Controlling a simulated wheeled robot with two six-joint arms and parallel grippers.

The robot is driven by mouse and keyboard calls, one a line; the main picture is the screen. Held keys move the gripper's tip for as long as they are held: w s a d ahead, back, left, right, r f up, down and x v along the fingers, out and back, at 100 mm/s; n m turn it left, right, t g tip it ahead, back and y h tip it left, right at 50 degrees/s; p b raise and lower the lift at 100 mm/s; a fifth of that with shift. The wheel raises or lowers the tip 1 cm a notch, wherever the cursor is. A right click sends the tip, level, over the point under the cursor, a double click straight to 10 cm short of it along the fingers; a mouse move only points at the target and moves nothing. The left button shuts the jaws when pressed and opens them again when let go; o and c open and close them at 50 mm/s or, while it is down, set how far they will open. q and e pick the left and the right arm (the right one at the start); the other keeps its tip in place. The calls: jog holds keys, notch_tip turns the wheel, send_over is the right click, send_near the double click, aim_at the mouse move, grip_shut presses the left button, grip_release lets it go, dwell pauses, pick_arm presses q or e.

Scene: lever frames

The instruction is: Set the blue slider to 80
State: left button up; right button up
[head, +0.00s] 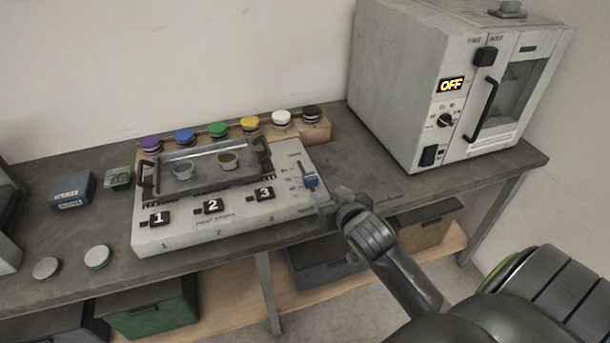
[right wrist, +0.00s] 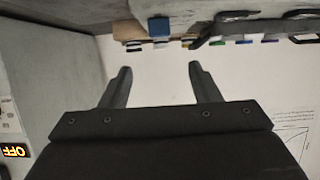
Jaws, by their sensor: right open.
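The blue slider (head: 310,181) is a small blue knob at the right end of the pale control panel (head: 240,222), beside a scale too small to read. In the right wrist view the blue block (right wrist: 159,27) that looks like the slider knob shows beyond the fingertips, roughly between their lines. My right gripper (head: 322,201) is just in front and to the right of the slider in the head view. In the right wrist view (right wrist: 160,68) its two fingers are apart with nothing between them. My left gripper is in neither view.
The panel has black tiles marked 1, 2 and 3 and a metal tray (head: 212,182) holding two cups. Several coloured-lid jars stand on a wooden rack (head: 316,131) behind. A grey oven (head: 400,70) reading OFF stands at the right. Bench between panel and oven is clear.

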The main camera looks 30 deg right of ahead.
aim_at(310, 176)
jog(key=x, duration=1.7)
jog(key=shift+f+p, duration=0.1)
jog(key=shift+p, duration=0.25)
grip_shut()
